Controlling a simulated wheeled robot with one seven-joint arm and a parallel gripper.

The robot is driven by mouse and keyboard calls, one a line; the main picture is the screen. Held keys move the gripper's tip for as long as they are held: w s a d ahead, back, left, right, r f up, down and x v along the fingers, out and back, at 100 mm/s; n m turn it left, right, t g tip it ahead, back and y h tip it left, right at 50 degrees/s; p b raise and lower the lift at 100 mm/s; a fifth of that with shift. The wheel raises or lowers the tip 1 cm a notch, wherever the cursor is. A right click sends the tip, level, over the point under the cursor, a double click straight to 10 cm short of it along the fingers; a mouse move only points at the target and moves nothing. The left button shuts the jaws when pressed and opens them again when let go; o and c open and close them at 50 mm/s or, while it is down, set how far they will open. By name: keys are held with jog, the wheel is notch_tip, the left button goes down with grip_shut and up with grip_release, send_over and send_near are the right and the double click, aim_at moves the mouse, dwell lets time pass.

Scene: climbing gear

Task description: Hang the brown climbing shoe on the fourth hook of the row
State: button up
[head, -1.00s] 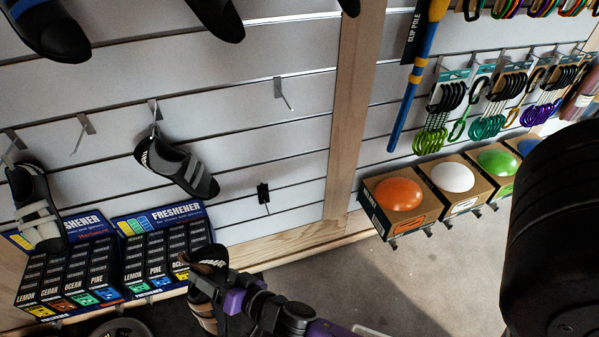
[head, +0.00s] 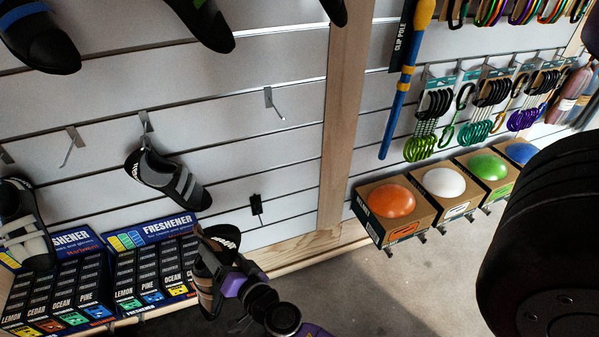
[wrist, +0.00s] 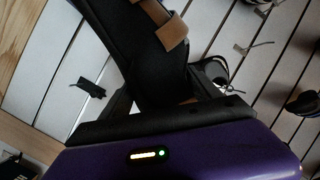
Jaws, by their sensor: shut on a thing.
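The brown climbing shoe (head: 207,284), black with brown straps, is in my gripper (head: 226,270), low in front of the wall beside the freshener boxes. In the wrist view the jaws (wrist: 160,98) close on the dark shoe (wrist: 172,35); the fingertips are partly hidden. The hook row runs along the white slatted wall. Its fourth visible hook from the left (head: 272,104) is bare and stands above and right of the shoe, well apart from it. The second hook (head: 72,147) is also bare. The third hook (head: 146,124) carries a grey strapped shoe (head: 170,180).
A shoe with pale straps (head: 20,220) hangs at the far left. Freshener boxes (head: 155,265) stand below the row. A small black fitting (head: 256,206) sits on the wall below the fourth hook. A wooden post (head: 343,120) and boxed coloured domes (head: 395,205) are to the right.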

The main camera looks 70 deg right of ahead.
jog(key=s+d+r+m+g+h+b, duration=0.1)
jog(key=s+d+r+m+g+h, duration=0.6)
jog(key=d, duration=0.3)
jog(key=s+d+r+m+g+h+b, duration=0.2)
jog(key=s+d+r+m+g+h, duration=0.25)
jog(key=s+d+r, duration=0.45)
jog(key=w+d+f+p, duration=0.2)
jog(key=w+d, duration=0.8)
jog(key=w, duration=0.1)
jog(key=shift+d+f, duration=0.25)
jog(key=shift+d, duration=0.1)
dwell(0.6)
jog(key=shift+w+d+f+b, duration=0.1)
jog(key=shift+w+d+b, duration=0.05)
jog(key=shift+b, duration=0.95)
jog(key=o, duration=2.1)
jog(key=shift+f, duration=0.1)
